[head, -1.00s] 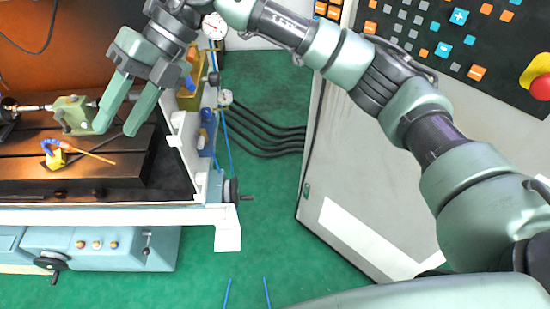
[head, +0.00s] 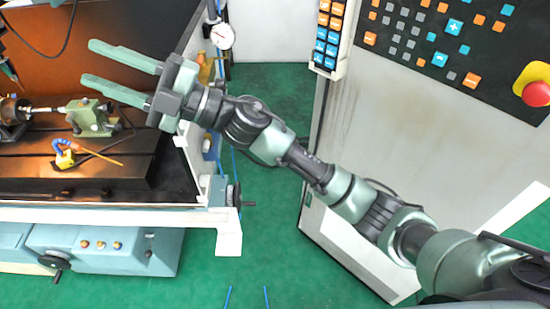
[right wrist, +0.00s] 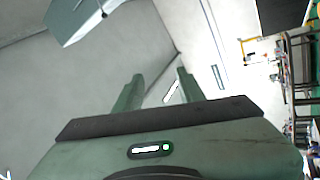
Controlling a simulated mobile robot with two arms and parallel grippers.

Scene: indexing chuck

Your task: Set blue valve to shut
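A small yellow fitting with a blue part on top (head: 58,147) and a thin orange nozzle stands on the dark machine bed in the head view. The blue part may be the blue valve, but it is too small to tell its setting. My right gripper (head: 90,63) is open and empty, its two green fingers pointing left, above and behind the fitting in the picture and apart from it. In the right wrist view the two fingers (right wrist: 160,88) stand apart with nothing between them. My left gripper is not in view.
A green tailstock (head: 92,118) and a chuck (head: 12,110) sit on the machine bed (head: 110,170). A dial gauge (head: 222,36) hangs beside the enclosure. A grey cabinet (head: 400,120) with a button panel (head: 440,40) stands at right. Green floor is clear between them.

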